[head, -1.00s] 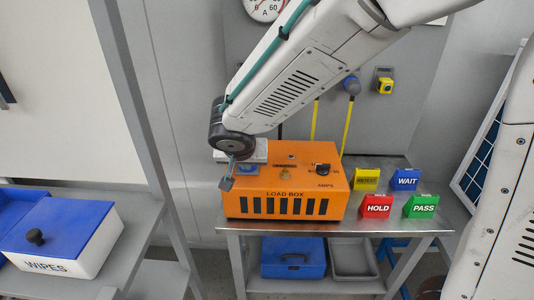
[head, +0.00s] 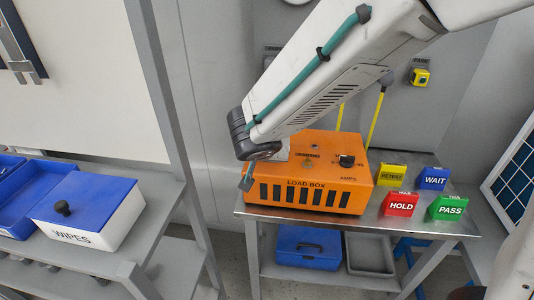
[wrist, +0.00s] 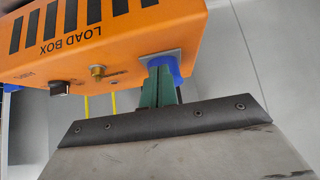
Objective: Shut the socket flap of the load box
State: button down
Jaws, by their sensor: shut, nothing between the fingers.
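The orange load box (head: 330,170) stands on the left part of the metal table. In the wrist view the load box (wrist: 100,40) appears upside down at upper left. There its blue socket part (wrist: 174,66) sits on a grey plate near the box's edge. My gripper (wrist: 160,72) is shut and empty, its green fingers in front of the blue part and partly hiding it. I cannot tell whether they touch, or how far the flap stands open. In the head view my gripper (head: 247,178) is at the box's left end, and my arm hides the socket.
Signs reading RETEST (head: 391,175), WAIT (head: 433,178), HOLD (head: 400,204) and PASS (head: 447,208) stand right of the box. A blue case (head: 308,248) and a grey tray (head: 370,254) are on the lower shelf. A WIPES box (head: 88,212) stands on the left bench.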

jog(key=shift+s+d+f, duration=0.1)
jog(key=shift+s+f, duration=0.05)
jog(key=shift+f, duration=0.2)
jog(key=shift+w+r, duration=0.25)
jog(key=shift+r, duration=0.8)
jog(key=s+a, duration=0.2)
jog(key=s, duration=0.7)
jog(key=shift+s+a, duration=0.15)
jog(key=shift+s, duration=0.05)
